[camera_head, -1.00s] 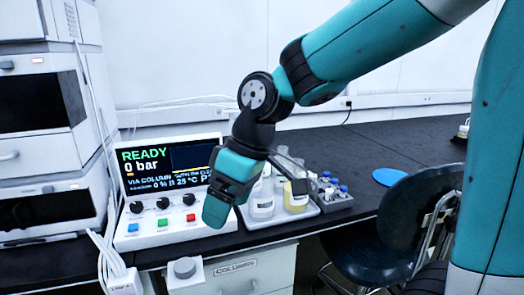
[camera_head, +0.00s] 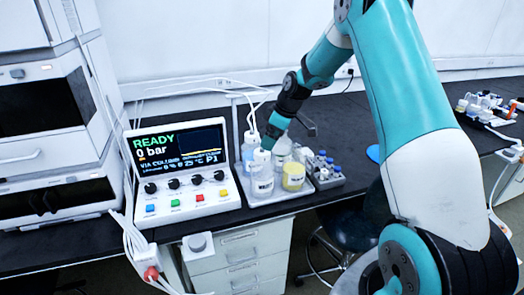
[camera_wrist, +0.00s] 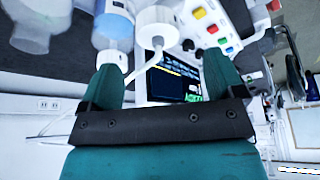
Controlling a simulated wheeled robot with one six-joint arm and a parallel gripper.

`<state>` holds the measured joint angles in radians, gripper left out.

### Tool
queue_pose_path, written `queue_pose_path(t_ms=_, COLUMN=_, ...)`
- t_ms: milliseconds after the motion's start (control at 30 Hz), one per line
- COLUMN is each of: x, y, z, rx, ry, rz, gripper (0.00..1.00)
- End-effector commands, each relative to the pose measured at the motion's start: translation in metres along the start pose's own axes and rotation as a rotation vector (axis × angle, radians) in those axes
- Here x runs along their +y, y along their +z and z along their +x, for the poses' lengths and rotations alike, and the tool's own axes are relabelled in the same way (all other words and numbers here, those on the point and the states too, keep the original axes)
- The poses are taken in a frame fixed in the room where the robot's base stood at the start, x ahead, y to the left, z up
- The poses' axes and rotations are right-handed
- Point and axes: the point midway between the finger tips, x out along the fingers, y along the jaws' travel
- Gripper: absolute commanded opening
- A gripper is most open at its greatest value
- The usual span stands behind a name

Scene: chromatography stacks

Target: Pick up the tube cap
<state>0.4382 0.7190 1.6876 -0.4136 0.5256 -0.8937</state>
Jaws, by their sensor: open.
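A white cap with a white tube running from it (camera_wrist: 158,20) shows in the wrist view, ahead of my gripper and between the lines of its fingers. A second white cap (camera_wrist: 113,60) sits near the left finger on a bluish bottle (camera_wrist: 112,25). In the head view, white caps (camera_head: 262,155) top the bottles beside the control panel. My gripper (camera_head: 268,142) is right by these bottle tops and partly hides them. In the wrist view my gripper (camera_wrist: 164,75) is open, with nothing seen between its fingers. Contact with a cap cannot be told.
A clear bottle (camera_head: 262,183) and a yellow-filled jar (camera_head: 293,177) stand on a pale tray (camera_head: 240,210). A vial rack (camera_head: 328,178) is to the right. The control panel (camera_head: 180,170) reads READY. Tubes arch above the bottles. The bench (camera_head: 420,110) has clear room behind.

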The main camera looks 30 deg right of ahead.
Motion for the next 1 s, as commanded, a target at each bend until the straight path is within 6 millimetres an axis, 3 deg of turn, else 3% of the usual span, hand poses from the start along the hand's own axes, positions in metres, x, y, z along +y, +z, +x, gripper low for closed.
queue_pose_path(t_ms=267, x=0.001, y=-0.001, z=0.023, rx=-0.001, ry=-0.001, rz=0.000, gripper=0.88)
queue_pose_path(t_ms=600, x=0.003, y=-0.003, z=0.067, rx=0.000, ry=-0.001, rz=0.000, gripper=0.88)
queue_pose_path(t_ms=867, x=0.003, y=-0.002, z=0.071, rx=0.001, ry=0.001, rz=0.001, gripper=0.88)
queue_pose_path(t_ms=1000, x=0.003, y=-0.002, z=0.071, rx=0.000, ry=0.001, rz=0.001, gripper=0.58)
